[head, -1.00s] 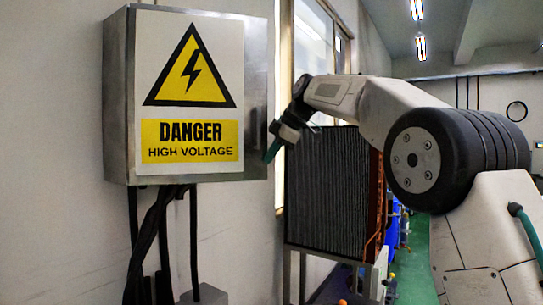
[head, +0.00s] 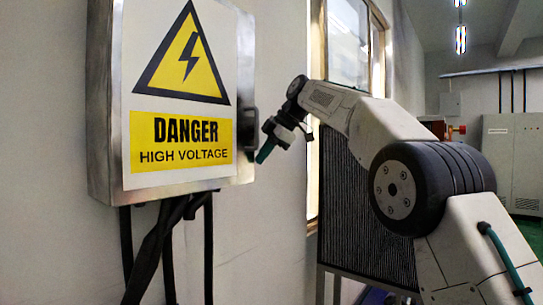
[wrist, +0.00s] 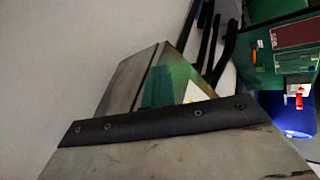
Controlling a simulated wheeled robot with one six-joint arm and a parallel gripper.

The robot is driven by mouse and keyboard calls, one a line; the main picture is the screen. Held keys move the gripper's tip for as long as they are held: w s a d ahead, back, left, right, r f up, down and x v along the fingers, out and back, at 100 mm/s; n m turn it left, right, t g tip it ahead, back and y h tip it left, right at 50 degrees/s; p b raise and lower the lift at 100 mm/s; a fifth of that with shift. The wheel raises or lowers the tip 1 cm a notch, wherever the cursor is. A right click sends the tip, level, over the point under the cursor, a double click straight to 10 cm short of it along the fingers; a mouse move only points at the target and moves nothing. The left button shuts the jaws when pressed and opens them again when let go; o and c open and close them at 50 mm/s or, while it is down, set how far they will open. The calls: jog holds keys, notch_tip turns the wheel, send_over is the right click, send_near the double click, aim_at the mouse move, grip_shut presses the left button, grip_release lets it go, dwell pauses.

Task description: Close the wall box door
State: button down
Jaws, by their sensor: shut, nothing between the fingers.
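The metal wall box (head: 104,110) hangs on the left wall in the head view. Its door (head: 222,62) carries a yellow "DANGER HIGH VOLTAGE" sign and lies across the box front; I see no clear gap, but cannot tell whether it is fully shut. A dark handle or latch (head: 250,124) shows at the door's right edge. My gripper (head: 264,154), with teal fingers, is shut and empty just right of the door's edge, pointing down-left. I cannot tell whether it touches. In the wrist view, the metal box (wrist: 130,80) appears close, partly hidden behind a dark bolted bar (wrist: 150,120).
Black cables (head: 165,250) run down below the box. A dark finned unit (head: 365,215) stands behind my arm by the window (head: 348,45). A grey cabinet (head: 510,150) stands far right. Bare wall (head: 270,60) lies right of the box.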

jog(key=shift+w+a+r, duration=0.2)
jog(key=shift+w+a, duration=0.05)
jog(key=shift+a, duration=0.05)
jog(key=shift+a, duration=0.15)
jog(key=v, duration=0.8)
jog(key=shift+d+f, duration=0.15)
jog(key=shift+d, duration=0.2)
